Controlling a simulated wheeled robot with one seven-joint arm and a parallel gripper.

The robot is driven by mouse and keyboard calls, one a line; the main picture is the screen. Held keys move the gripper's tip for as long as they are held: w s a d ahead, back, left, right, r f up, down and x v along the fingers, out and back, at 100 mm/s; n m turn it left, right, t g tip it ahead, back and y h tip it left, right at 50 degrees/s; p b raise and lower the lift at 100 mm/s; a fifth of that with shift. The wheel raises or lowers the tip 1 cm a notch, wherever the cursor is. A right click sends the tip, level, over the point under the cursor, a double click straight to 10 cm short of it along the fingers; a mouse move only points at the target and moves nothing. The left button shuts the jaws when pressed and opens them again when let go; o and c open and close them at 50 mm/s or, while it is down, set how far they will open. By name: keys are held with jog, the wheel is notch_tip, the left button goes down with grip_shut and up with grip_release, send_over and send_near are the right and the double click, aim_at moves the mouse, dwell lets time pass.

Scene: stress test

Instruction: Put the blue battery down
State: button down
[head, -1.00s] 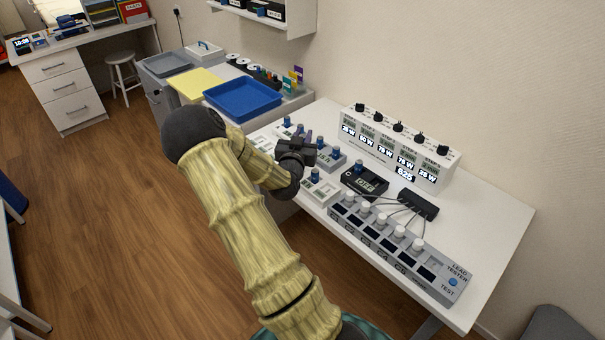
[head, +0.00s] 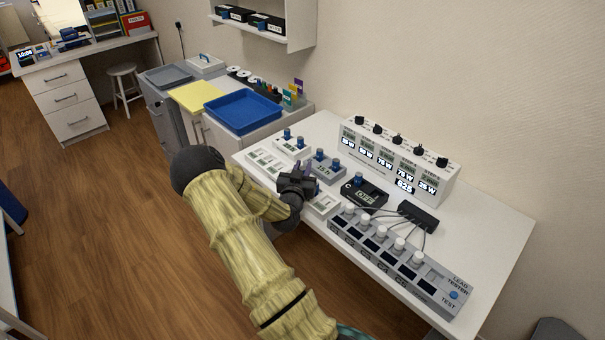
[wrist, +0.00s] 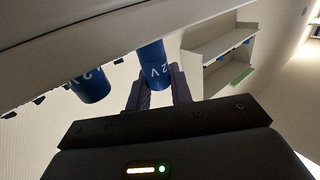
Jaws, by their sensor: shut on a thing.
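My gripper (head: 306,177) is low over the left part of the white table, among small battery trays. The gripper hides this battery in the head view. A second blue battery (wrist: 90,86) stands apart, left of it in the wrist view. Whether the held battery touches a surface is not clear. A pale tray (head: 322,204) lies just in front of my gripper.
A white tray (head: 290,148) with two blue batteries and a flat pale tray (head: 266,162) lie to the left. A black unit (head: 366,194) with a blue battery is to the right. The lead tester (head: 400,262) lines the front edge; a display box (head: 398,160) stands behind.

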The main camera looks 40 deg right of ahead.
jog(key=shift+f, duration=1.05)
jog(key=shift+f, duration=0.25)
jog(key=c, duration=1.3)
grip_release()
jog(key=shift+o, duration=0.2)
jog(key=shift+r, duration=0.1)
jog(key=b+v, duration=0.3)
jog(key=v, duration=1.4)
jog(key=shift+a, duration=0.25)
